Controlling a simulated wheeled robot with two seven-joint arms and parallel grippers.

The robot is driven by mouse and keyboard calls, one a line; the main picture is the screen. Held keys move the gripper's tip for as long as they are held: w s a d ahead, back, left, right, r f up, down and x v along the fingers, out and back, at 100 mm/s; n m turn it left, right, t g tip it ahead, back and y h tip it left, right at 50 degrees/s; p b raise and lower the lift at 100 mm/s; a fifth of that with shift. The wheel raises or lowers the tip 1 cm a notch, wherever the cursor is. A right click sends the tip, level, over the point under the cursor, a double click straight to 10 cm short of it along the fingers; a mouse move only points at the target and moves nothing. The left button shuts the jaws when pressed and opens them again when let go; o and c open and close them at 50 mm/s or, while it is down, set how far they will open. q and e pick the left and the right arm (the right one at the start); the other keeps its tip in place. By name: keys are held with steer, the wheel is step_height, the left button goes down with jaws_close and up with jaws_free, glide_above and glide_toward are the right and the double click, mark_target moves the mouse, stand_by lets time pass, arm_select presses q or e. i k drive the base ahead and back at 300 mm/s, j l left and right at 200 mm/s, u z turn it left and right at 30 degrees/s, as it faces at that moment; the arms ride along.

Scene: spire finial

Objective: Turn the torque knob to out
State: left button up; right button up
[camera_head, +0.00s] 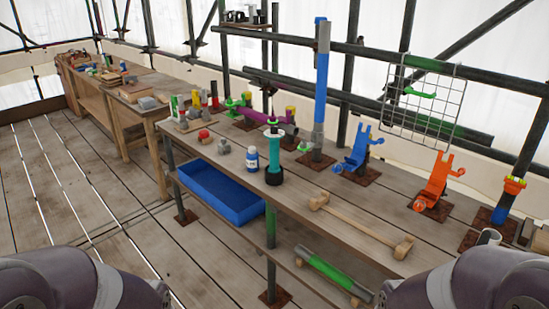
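No part is plainly readable as the torque knob in the head view. A teal and black upright tool (273,155) stands near the front edge of the long wooden bench (345,208); it may carry the knob, but I cannot tell. Its marks are too small to read. My arm links show at the bottom left and bottom right corners. Both grippers are outside the picture, and nothing touches the tool.
A white and blue bottle (252,160) stands left of the tool. A blue bin (217,192) sits below the bench edge. Blue (357,152) and orange (434,182) clamps, a tall blue post (321,90) and a wooden bar (360,226) occupy the bench. The floor at left is clear.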

mark_target(273, 128)
steer(key=i+l+z, duration=0.25)
steer(key=i, duration=1.65)
steer(key=k+j, duration=0.05)
steer(key=j, duration=0.1)
